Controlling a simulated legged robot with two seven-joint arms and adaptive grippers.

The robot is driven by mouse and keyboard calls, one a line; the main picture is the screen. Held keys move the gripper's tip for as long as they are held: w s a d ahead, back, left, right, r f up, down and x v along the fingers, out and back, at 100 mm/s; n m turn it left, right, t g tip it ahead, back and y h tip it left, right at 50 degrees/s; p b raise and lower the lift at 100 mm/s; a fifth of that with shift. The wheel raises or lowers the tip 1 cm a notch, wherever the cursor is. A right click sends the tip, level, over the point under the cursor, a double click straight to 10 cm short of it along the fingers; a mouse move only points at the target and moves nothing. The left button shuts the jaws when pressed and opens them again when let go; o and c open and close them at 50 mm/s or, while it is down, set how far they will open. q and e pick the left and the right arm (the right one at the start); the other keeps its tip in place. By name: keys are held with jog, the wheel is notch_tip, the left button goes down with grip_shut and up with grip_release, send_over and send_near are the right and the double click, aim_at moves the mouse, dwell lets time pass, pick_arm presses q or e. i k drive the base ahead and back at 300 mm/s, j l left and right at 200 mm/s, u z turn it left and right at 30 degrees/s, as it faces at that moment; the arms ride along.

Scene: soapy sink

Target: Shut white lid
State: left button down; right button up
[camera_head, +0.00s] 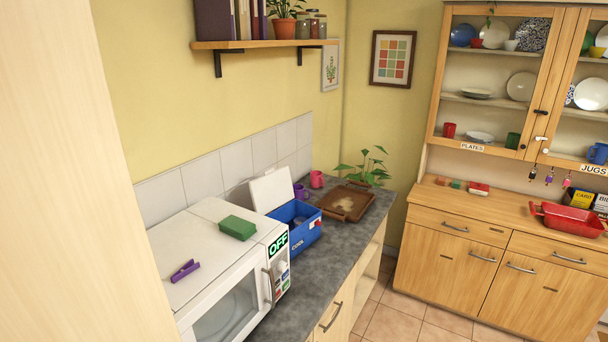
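A white lid (271,189) stands raised at the back of a blue cool box (309,235) on the dark grey counter. The box is open, and part of its blue inside shows. Its front carries the word COOL. The box sits just beyond the white microwave, which hides part of its near side. Neither of my grippers shows in this view.
The white microwave (190,241) carries a green sponge (237,227) and a purple clip (185,270). Purple (301,193) and pink (317,179) mugs, a plant (366,171) and a brown tray (344,204) stand beyond the box. Tiled floor (385,312) is clear.

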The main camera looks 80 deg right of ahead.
aim_at(272, 190)
jog(key=z, duration=2.6)
